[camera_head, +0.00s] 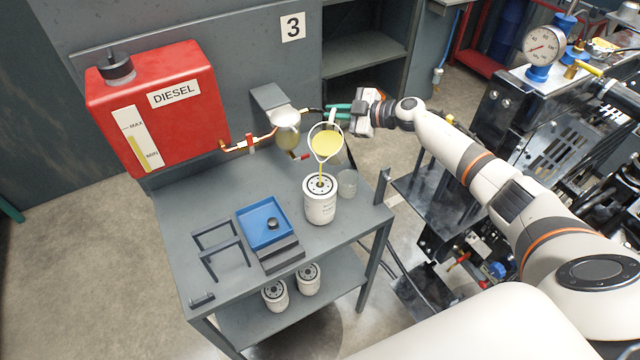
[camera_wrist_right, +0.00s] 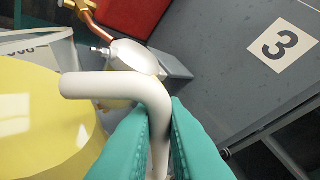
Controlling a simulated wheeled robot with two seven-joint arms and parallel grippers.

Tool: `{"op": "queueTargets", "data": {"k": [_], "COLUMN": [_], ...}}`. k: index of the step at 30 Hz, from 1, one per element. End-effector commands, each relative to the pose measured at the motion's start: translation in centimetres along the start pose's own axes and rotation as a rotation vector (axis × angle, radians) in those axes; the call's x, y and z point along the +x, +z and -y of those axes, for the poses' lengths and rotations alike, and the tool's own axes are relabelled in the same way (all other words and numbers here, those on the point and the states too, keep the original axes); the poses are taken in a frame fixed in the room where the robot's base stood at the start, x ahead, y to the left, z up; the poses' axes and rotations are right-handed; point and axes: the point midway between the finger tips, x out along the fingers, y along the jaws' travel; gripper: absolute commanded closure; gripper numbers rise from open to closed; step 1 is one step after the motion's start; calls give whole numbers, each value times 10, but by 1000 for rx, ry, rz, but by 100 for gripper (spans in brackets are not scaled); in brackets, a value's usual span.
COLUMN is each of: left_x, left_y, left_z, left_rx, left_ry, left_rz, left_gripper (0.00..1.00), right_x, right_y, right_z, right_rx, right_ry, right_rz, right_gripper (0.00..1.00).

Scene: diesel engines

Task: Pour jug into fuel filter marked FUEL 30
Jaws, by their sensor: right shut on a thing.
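The jug (camera_head: 339,130), clear-walled with yellow liquid inside, is tilted in the air over the workbench. A thin yellow stream runs from its lip down to the top of a white fuel filter (camera_head: 320,208), which stands upright near the bench's right side. The filter's label is too small to read. My right gripper (camera_head: 338,112), with teal fingers, is shut on the jug's white handle. In the right wrist view the handle (camera_wrist_right: 110,87) passes between the fingers, and the yellow liquid (camera_wrist_right: 40,125) fills the left side. My left gripper is not in view.
A clear cup (camera_head: 347,183) stands right beside the filter. A bowl-shaped fitting (camera_head: 287,130) on the wall bracket is close behind the jug. The red diesel tank (camera_head: 165,120), blue tray (camera_head: 262,222) and dark frame (camera_head: 220,248) are to the left. Two more filters (camera_head: 275,295) sit on the lower shelf.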

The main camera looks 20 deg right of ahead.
Motion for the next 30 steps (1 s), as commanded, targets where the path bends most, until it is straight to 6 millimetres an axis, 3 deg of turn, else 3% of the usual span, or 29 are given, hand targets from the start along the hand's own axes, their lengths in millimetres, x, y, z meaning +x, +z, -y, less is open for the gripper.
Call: {"op": "queueTargets", "data": {"k": [30], "left_x": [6], "left_y": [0], "left_z": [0], "left_rx": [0], "left_ry": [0], "left_rz": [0], "left_gripper": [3], "right_x": [-1], "right_y": [3], "right_z": [-3], "right_rx": [-46], "right_ry": [-21], "right_rz": [2], "right_gripper": [100]}}
